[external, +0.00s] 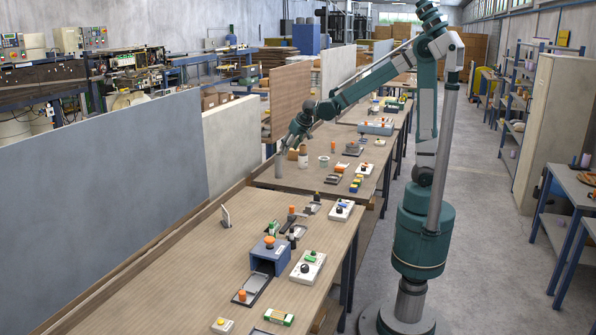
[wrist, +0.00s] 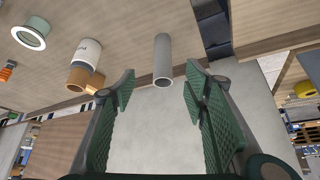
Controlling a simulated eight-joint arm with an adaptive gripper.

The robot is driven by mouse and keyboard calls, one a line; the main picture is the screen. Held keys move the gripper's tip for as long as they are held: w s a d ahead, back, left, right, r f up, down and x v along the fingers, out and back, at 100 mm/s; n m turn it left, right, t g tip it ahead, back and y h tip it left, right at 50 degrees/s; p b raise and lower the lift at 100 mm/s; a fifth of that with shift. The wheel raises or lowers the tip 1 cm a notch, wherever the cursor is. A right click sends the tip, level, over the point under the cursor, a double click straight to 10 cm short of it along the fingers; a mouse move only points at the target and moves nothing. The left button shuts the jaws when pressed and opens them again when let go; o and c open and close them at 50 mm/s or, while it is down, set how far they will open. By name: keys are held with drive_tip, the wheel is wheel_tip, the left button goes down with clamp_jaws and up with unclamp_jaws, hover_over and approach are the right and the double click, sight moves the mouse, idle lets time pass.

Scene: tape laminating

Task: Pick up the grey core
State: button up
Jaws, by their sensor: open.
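The grey core (wrist: 163,58) is a plain hollow tube standing at the table's edge. In the wrist view it lies ahead of my fingers, in line with the gap between them. In the external view the grey core (external: 278,165) stands at the far table's left edge, below the end of my arm. My gripper (wrist: 158,92) is open, with a green ridged finger on each side and nothing between them. In the external view my gripper (external: 290,143) is small, and its clearance from the core is hard to judge.
A white-wrapped roll with brown cores (wrist: 85,60) stands left of the grey core in the wrist view. The wooden tabletop (wrist: 130,25) is clear just around the core. Grey partition panels (external: 100,160) stand along the left.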

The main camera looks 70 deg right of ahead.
sight(280, 159)
drive_tip(key=shift+m+h, duration=0.3)
drive_tip(key=shift+m, duration=0.3)
drive_tip(key=w+f, duration=0.2)
drive_tip(key=w+d+f+b, duration=0.1)
drive_tip(key=w+f, duration=0.1)
drive_tip(key=w+d+f, duration=0.1)
drive_tip(key=w+f, duration=0.1)
drive_tip(key=shift+f+b, duration=0.15)
drive_tip(key=shift+b, duration=0.2)
drive_tip(key=shift+w+f, duration=0.1)
drive_tip(key=shift+b+x, duration=0.3)
drive_tip(key=shift+x, duration=0.85)
drive_tip(key=shift+b+x, duration=0.9)
drive_tip(key=shift+x, duration=1.7)
drive_tip(key=shift+c, duration=0.7)
drive_tip(key=c, duration=0.8)
